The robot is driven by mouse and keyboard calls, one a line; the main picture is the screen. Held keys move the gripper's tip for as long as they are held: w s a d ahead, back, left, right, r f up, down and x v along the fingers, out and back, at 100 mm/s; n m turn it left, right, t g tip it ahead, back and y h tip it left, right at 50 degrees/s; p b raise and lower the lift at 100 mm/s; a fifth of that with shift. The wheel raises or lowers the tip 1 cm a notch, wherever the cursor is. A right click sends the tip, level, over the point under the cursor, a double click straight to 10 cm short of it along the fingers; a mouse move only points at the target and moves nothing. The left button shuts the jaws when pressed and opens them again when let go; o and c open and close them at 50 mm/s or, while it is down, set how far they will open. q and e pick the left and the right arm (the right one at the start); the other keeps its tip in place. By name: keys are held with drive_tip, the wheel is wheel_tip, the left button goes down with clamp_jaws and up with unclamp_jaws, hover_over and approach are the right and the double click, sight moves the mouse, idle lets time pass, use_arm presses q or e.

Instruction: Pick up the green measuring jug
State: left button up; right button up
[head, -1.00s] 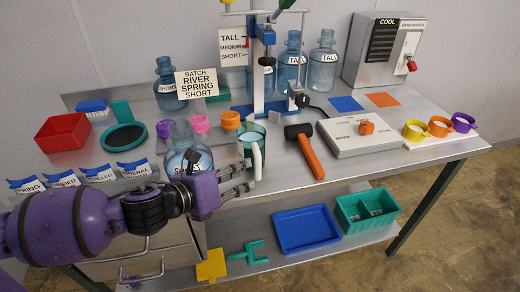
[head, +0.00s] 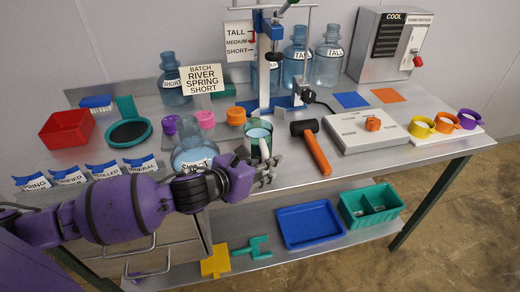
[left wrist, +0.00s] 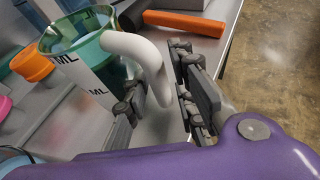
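The green measuring jug (head: 251,144) stands upright on the bench, below the press. It is see-through green with a white handle (head: 264,150) facing the bench's front. In the left wrist view the jug (left wrist: 92,62) shows ML marks, and its curved handle (left wrist: 150,62) lies between the two dark fingers. My left gripper (head: 265,172) is at the handle in the head view. In the left wrist view the gripper (left wrist: 155,88) is open, with a gap visible beside the handle. Contact with the handle cannot be told. My right gripper is not in view.
A blue bottle (head: 192,153) stands close to the jug's left, just behind my arm. A black-headed mallet (head: 316,150) with an orange handle lies to its right. An orange cap (head: 236,116) and the blue-based press (head: 263,60) are behind. Trays (head: 308,228) lie on the lower shelf.

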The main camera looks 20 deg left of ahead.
use_arm(q)
drive_tip(key=shift+w+f, duration=0.1)
drive_tip(key=shift+w, duration=0.05)
clamp_jaws()
drive_tip(key=shift+r, duration=0.2)
